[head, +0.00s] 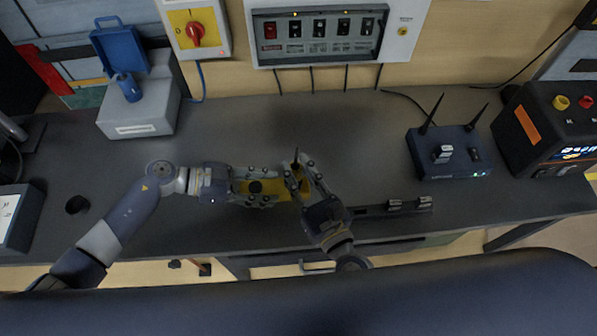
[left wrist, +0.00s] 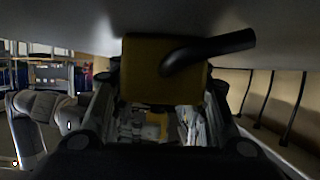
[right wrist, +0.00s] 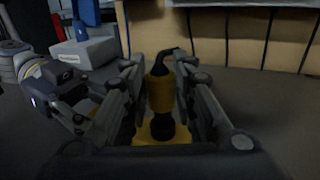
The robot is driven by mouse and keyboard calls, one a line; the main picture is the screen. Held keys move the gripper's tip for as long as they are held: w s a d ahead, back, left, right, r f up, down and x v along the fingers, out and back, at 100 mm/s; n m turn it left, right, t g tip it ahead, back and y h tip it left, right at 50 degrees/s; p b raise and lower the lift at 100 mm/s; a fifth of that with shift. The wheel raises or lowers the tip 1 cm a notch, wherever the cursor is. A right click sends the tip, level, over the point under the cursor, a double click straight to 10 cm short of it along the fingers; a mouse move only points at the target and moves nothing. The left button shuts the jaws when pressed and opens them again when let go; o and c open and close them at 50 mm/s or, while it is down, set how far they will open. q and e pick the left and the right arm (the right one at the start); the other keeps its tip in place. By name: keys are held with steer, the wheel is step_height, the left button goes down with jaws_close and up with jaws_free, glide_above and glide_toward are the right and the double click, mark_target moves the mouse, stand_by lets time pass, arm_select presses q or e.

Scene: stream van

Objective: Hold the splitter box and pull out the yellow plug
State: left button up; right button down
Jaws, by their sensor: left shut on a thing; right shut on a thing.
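The yellow splitter box (head: 243,187) is at the front middle of the dark bench in the head view. My left gripper (head: 272,188) is shut on it from the left. In the left wrist view, the box's yellow end (left wrist: 140,75) shows between the fingers, with a thick black cable bending right. My right gripper (head: 298,166) is shut on the yellow plug (right wrist: 161,92), which stands upright in the right wrist view with a black cable at its top. A black lower part of the plug is just above the box's yellow top (right wrist: 150,131). I cannot tell whether they touch.
A power strip (head: 375,210) lies right of my right gripper near the front edge. A router (head: 447,153) with two antennas and a black-orange unit (head: 550,125) stand at right. A grey box (head: 140,108) stands at left. The bench behind my grippers is clear.

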steer(key=shift+r, duration=0.1)
stand_by(0.3)
steer(key=shift+r, duration=1.5)
arm_select(q)
steer(key=o, duration=1.3)
steer(key=shift+o, duration=0.2)
steer(key=v, duration=1.2)
steer(key=shift+f, duration=0.1)
